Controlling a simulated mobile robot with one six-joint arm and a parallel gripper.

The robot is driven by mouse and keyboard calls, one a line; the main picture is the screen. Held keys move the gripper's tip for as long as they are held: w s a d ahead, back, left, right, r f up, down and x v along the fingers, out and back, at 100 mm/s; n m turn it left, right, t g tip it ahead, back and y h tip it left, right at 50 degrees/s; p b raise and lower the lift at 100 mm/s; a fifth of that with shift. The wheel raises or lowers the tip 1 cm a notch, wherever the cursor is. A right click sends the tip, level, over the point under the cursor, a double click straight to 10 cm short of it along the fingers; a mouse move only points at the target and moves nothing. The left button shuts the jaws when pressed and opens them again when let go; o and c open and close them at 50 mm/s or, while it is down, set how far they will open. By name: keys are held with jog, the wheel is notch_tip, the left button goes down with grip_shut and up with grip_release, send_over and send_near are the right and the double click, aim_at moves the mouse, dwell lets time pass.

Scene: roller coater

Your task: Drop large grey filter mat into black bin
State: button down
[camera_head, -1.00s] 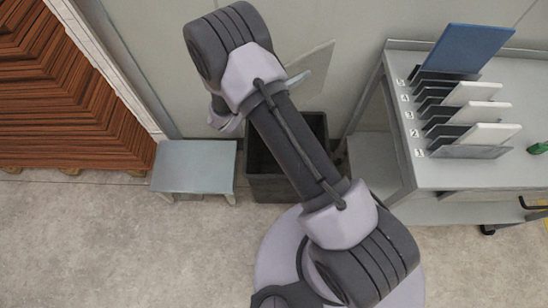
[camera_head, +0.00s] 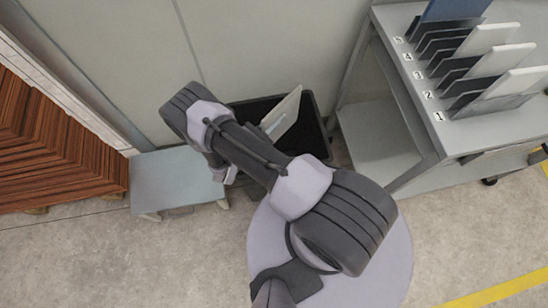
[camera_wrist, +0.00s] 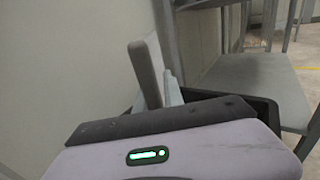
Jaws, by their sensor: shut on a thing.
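The large grey filter mat (camera_head: 286,112) is a thin pale panel, tilted in the head view and overlapping the black bin's opening. In the wrist view the mat (camera_wrist: 148,75) shows almost edge-on. The black bin (camera_head: 322,140) stands open against the wall, partly covered by my arm. Its dark rim (camera_wrist: 290,95) shows behind the mat and wrist in the wrist view. The mat's exact height over the bin cannot be told.
A low grey stool (camera_head: 176,182) stands left of the bin. A grey metal cart (camera_head: 415,135) stands close on the right, with a numbered rack of panels (camera_head: 485,60) on top. A wall (camera_head: 150,60) is directly behind the bin. Stacked brown sheets (camera_head: 60,150) lie far left.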

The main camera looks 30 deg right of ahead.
jog(key=shift+f, duration=0.4)
jog(key=c, duration=1.4)
grip_release()
jog(key=shift+o, duration=0.2)
jog(key=p+v, duration=0.3)
jog(key=v, duration=1.4)
jog(key=shift+a, duration=0.2)
